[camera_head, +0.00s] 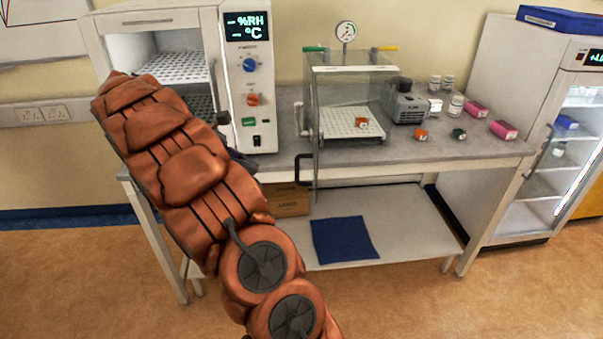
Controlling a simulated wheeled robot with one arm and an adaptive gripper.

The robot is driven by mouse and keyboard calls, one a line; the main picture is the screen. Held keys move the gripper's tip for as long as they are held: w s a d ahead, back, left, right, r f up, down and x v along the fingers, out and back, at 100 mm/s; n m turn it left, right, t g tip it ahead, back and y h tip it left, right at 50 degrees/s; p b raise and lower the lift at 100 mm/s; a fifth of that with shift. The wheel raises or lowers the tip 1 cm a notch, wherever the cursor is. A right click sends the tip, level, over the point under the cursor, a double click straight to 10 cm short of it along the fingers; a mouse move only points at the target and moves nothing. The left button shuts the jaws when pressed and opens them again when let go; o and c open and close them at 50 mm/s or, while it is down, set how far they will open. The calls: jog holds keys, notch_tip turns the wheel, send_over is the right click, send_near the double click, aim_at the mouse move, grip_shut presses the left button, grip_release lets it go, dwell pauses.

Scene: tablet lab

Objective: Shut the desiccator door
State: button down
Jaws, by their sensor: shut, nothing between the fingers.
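The desiccator (382,72) is a clear-walled box on the bench, with a round gauge on top and a white perforated shelf inside. Its door (314,180) is a clear panel standing open, swung out past the bench's front edge and seen nearly edge-on. The door's black handle (303,169) is on the panel's left side. My gripper (246,160) is dark and mostly hidden behind my orange arm. Its visible part is shut and empty, left of the door handle with a gap between them.
A white humidity cabinet (252,40) stands left, partly behind my arm. A small grey pump (410,105), bottles and pink boxes (502,130) sit right of the desiccator. A carton (290,203) and blue mat (344,240) lie on the lower shelf. A white fridge (500,80) stands right.

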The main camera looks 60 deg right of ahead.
aim_at(296, 175)
jog(key=w+d+f+g, duration=0.1)
jog(key=w+d, duration=0.1)
jog(key=d, duration=0.2)
jog(key=s+d+f+b, duration=0.1)
jog(key=s+d+f, duration=0.1)
jog(key=s, duration=0.3)
jog(key=s+d+f+n+b, duration=0.1)
jog(key=s+d+f+b, duration=0.1)
jog(key=s+d+f, duration=0.1)
jog(key=shift+s+d, duration=0.9)
jog(key=shift+s, duration=0.3)
jog(key=shift+s+f, duration=0.1)
